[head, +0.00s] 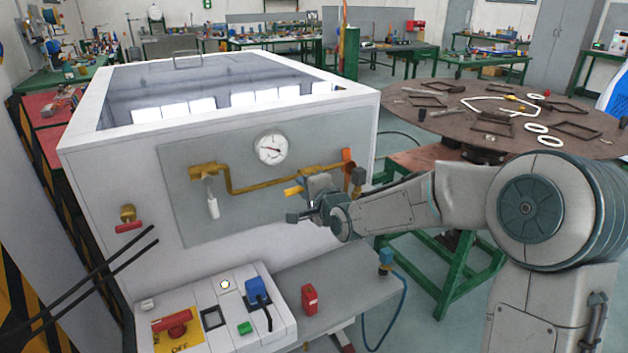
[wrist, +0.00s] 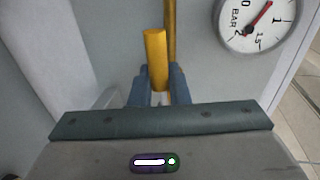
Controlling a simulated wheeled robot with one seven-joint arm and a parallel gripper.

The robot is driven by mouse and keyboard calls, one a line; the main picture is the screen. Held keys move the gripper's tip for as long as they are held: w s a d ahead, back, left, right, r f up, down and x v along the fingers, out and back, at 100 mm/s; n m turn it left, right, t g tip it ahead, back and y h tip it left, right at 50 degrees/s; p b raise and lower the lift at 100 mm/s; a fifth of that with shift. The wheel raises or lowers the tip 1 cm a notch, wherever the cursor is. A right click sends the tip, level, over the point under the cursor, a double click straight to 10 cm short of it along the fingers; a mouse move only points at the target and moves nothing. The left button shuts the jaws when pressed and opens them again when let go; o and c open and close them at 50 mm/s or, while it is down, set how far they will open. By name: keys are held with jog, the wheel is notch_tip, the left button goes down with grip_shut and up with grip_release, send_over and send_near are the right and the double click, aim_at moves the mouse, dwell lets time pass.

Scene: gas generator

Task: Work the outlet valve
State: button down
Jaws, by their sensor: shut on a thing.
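A yellow valve handle (head: 293,191) sticks out to the left of my gripper (head: 306,190), in front of the grey panel on the white generator box. In the wrist view the yellow handle (wrist: 156,58) stands between the two blue-grey fingers of my gripper (wrist: 160,84), which are shut on it. The handle's lower end and its joint to the valve are hidden. A brass pipe (head: 255,189) runs across the panel, and part of it (wrist: 170,25) shows behind the handle in the wrist view. No label marks the outlet valve.
A round pressure gauge (head: 271,149) is above the pipe; it also shows in the wrist view (wrist: 255,22). An orange handle (head: 348,158), a white handle (head: 212,206) and a red-handled valve (head: 128,226) are nearby. A switch panel (head: 215,310) stands below.

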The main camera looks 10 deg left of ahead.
jog(key=shift+r+m, duration=0.2)
jog(key=shift+m, duration=0.1)
dwell(0.4)
jog(key=c, duration=1.4)
grip_release()
jog(key=shift+s, duration=0.1)
jog(key=p+v, duration=0.4)
jog(key=v, duration=0.9)
jog(key=shift+s+d, duration=0.25)
jog(key=shift+r, duration=0.1)
